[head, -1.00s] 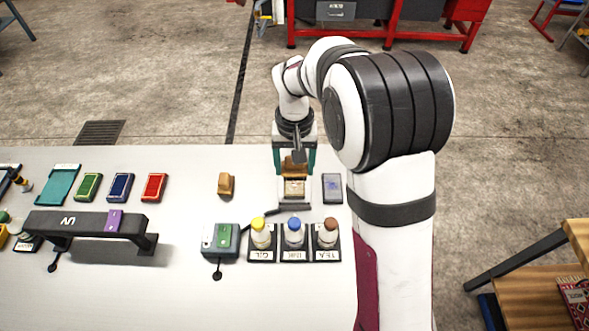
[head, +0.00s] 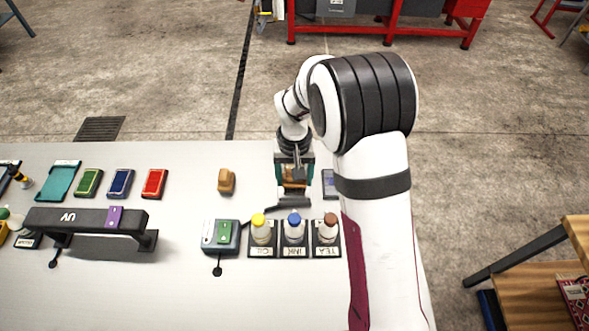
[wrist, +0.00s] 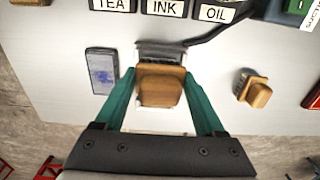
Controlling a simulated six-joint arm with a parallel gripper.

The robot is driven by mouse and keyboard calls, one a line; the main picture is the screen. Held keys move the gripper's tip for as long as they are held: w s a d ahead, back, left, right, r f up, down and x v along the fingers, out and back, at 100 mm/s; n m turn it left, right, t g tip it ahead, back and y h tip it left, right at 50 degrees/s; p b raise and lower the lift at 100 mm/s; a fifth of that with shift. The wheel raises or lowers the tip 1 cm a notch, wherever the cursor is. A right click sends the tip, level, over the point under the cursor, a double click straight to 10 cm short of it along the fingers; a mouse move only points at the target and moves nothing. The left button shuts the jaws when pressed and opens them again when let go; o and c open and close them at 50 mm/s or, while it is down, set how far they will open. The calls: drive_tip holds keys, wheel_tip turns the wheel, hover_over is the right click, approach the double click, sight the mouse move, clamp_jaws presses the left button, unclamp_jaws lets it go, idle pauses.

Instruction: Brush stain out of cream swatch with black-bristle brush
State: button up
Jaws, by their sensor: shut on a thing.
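My gripper (head: 294,178) has teal fingers and is shut on a wooden-backed brush (wrist: 160,86). The brush's bristles face down and are hidden, so their colour does not show. The brush is over the spot of the cream swatch, near a dark clamp bar (head: 293,202). A pale patch (wrist: 158,120), probably the swatch or its holder, shows beside the brush in the wrist view. The stain is hidden, and I cannot tell whether the bristles touch the cloth.
Bottles marked OIL (head: 261,232), INK (head: 294,232) and TEA (head: 327,232) stand close in front. A grey slab with a bluish mark (wrist: 102,71) lies beside the work spot. A grey box (head: 221,236), UV bar (head: 88,218) and coloured pads (head: 121,185) lie left.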

drive_tip(key=shift+f, duration=0.45)
drive_tip(key=shift+w+f, duration=0.5)
drive_tip(key=shift+c, duration=0.6)
drive_tip(key=shift+w+f, duration=0.15)
drive_tip(key=shift+w, duration=3)
drive_tip(key=shift+s, duration=3.7)
drive_tip(key=shift+r, duration=4.15)
